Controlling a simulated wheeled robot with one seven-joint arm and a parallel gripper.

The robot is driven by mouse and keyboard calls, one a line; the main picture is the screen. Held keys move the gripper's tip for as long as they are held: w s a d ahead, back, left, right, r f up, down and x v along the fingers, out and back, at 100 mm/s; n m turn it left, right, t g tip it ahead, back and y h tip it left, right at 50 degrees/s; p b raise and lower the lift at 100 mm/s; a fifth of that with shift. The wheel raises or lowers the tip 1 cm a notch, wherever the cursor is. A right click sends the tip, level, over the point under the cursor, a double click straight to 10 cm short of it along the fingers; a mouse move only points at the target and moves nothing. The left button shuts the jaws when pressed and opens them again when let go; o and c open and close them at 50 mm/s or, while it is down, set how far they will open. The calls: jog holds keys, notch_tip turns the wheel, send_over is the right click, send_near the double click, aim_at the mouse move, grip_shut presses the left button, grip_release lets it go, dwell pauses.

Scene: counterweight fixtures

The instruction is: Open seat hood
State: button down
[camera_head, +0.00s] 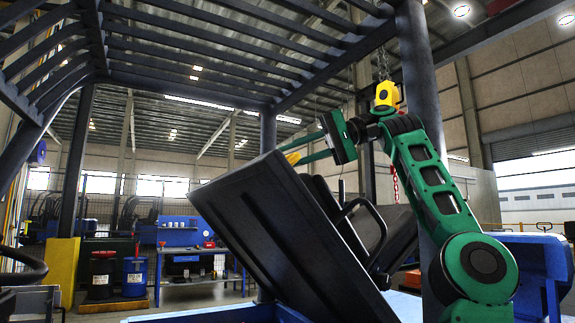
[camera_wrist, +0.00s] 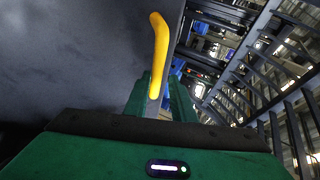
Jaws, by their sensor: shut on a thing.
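The seat hood (camera_head: 255,225) is a large dark panel, tilted up steeply in the middle of the head view. In the wrist view a dark grey surface (camera_wrist: 70,55), apparently the hood, fills the left side. My gripper (camera_head: 302,150) is at the hood's upper edge, reaching in from the right. Its green fingers are shut on a yellow handle (camera_head: 292,158). In the wrist view the yellow handle (camera_wrist: 158,50) stands up from between the fingers (camera_wrist: 158,90). Where the handle joins the hood is hard to make out.
Dark overhead guard bars (camera_head: 210,50) and a thick post (camera_head: 421,110) frame the hood, with my arm close to the post. A black looped bar (camera_head: 375,220) sits behind the panel. A blue workbench (camera_head: 190,260) and bins (camera_head: 103,272) stand in the background.

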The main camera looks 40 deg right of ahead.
jog(key=shift+w+a+r, duration=0.15)
jog(key=shift+a+r, duration=0.15)
jog(key=shift+a, duration=0.25)
jog(key=c, duration=1.7)
grip_release()
jog(key=shift+a, duration=0.25)
jog(key=shift+c, duration=0.2)
jog(key=shift+d, duration=0.15)
jog(key=shift+d+f, duration=0.15)
